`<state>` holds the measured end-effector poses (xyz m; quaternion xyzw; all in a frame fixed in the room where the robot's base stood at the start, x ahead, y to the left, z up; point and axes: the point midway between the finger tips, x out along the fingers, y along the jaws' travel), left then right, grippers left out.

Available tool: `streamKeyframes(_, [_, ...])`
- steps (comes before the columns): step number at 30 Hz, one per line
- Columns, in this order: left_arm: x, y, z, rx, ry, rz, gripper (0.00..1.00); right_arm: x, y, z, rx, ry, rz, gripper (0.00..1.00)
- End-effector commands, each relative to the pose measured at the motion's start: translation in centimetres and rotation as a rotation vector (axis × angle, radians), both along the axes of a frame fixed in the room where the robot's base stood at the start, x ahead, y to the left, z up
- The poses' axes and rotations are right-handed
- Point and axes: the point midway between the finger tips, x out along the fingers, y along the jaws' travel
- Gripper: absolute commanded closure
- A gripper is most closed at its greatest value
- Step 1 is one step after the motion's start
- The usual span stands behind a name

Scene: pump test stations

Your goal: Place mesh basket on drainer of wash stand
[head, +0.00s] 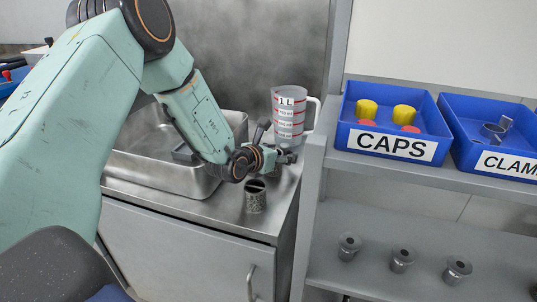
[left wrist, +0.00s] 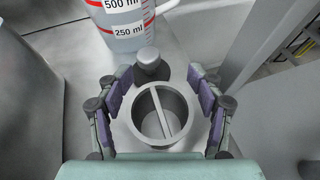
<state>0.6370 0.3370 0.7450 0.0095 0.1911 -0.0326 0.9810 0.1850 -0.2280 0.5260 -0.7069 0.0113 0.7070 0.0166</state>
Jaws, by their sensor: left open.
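The mesh basket (head: 256,197), a small grey cylinder with a bar across its open top, stands upright on the flat steel top right of the basin, which I take for the drainer (head: 222,208) of the wash stand (head: 185,250). It also shows in the left wrist view (left wrist: 184,108). My left gripper (head: 277,146) is open near the basket. In the left wrist view its fingers (left wrist: 160,78) stand apart on either side of the basket, with gaps visible on both sides. My right gripper is not in view.
A measuring jug (head: 289,112) stands behind the gripper. A small grey capped object (left wrist: 151,66) stands between jug and basket. The steel basin (head: 150,180) is to the left. A grey shelf (head: 390,175) with blue bins (head: 388,125) borders the right side.

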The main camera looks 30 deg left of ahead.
Motion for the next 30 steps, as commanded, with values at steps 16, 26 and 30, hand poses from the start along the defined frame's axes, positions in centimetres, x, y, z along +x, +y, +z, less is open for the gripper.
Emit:
streamKeyframes(16, [-8.9,0.6,3.8,-0.005,0.003,0.003,0.35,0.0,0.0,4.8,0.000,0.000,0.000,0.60])
streamKeyframes(26, [-10.5,0.7,4.3,-0.001,0.000,0.000,0.35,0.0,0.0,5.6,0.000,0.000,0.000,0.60])
streamKeyframes(30, [-10.5,0.6,4.3,0.000,0.000,-0.001,0.35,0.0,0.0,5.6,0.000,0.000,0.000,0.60])
